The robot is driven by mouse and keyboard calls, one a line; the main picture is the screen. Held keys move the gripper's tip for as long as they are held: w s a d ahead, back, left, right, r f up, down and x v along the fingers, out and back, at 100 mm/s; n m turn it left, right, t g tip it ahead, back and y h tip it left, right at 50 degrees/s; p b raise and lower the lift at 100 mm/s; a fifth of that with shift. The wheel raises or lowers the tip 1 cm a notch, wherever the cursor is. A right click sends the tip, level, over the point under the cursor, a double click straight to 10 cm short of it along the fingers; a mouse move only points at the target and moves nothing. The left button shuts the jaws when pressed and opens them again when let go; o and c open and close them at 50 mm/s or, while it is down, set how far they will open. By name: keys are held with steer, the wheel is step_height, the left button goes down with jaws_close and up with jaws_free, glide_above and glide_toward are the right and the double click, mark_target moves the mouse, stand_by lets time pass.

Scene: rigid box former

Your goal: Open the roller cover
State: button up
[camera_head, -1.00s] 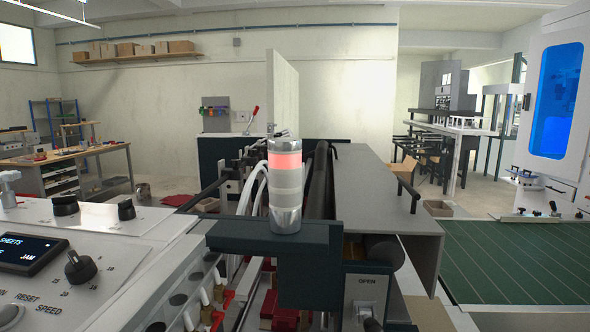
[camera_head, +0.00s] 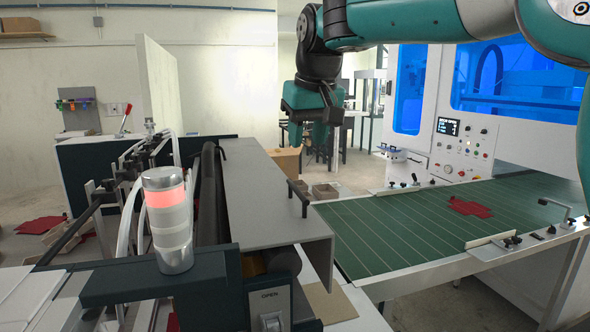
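The roller cover (camera_head: 255,192) is a long grey sheet-metal hood over the machine, with its flat top and folded right side in view. It looks closed. A black bar handle (camera_head: 298,198) stands on its right part. A dark roller (camera_head: 208,195) shows along its left side. Below its near end is a plate marked OPEN (camera_head: 269,305) with a light latch or knob. My gripper (camera_head: 318,122) hangs at the end of the teal arm, above and beyond the cover and apart from it.
A signal lamp (camera_head: 167,220) glowing red stands on a dark beam left of the cover. A green conveyor table (camera_head: 385,230) with a red cut sheet (camera_head: 469,207) lies to the right. A white machine (camera_head: 425,95) with blue windows stands behind it. Air is free above the cover.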

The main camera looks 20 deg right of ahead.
mark_target(294, 184)
steer(key=w+r+m, duration=0.1)
steer(key=w+r, duration=0.2)
steer(key=r, duration=0.1)
steer(key=p+x, duration=0.1)
steer(key=x, duration=0.5)
steer(key=p+x, duration=0.1)
steer(key=x, duration=0.4)
steer(key=p+x, duration=0.1)
steer(key=x, duration=0.5)
steer(key=shift+w+d+f+p, duration=0.2)
steer(key=shift+w+d+p, duration=0.2)
steer(key=shift+w, duration=0.15)
jaws_close()
